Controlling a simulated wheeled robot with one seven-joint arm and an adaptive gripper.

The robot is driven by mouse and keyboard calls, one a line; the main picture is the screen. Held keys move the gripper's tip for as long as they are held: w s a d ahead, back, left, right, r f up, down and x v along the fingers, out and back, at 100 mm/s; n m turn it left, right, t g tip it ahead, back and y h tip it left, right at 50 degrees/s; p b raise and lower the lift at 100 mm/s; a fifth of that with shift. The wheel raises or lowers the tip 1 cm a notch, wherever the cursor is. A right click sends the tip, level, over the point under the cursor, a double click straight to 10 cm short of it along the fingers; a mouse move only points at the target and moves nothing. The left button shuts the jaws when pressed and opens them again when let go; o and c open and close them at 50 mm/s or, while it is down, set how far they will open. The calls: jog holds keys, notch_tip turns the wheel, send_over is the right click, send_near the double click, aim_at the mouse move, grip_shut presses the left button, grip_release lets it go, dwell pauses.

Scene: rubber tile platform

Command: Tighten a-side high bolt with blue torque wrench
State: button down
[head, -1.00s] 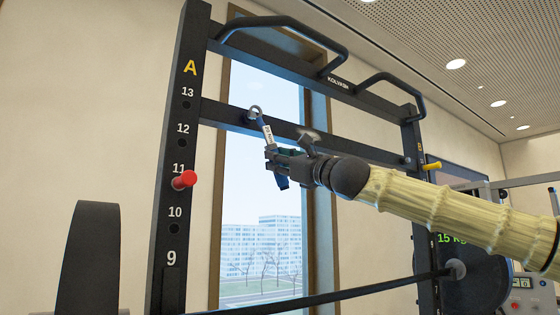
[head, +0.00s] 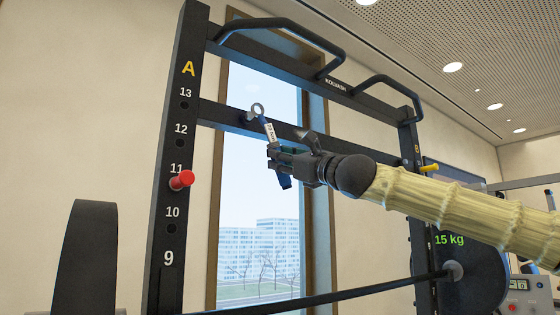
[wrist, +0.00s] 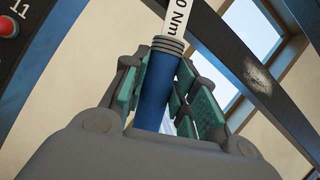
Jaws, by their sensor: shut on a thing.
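The blue torque wrench (head: 271,134) has a silver ring head, a white label and a blue handle. My gripper (head: 281,158) is shut around its handle, with the ring head up and to the left. In the wrist view the handle (wrist: 153,97) sits between the green finger pads. The a-side high bolt (head: 249,117) shows as a small dark spot on the upper crossbeam near the A upright. The ring overlaps the beam beside it, slightly up and right; the ring does not appear seated on it. The wrist view does not show the ring or the bolt.
The black rack's A upright (head: 176,145) stands at left with a red knob (head: 182,180) near 11. Curved handles (head: 290,25) project above the crossbeam (head: 290,130). A barbell (head: 330,296) crosses below.

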jog(key=shift+s+d, duration=0.65)
jog(key=shift+s, duration=0.2)
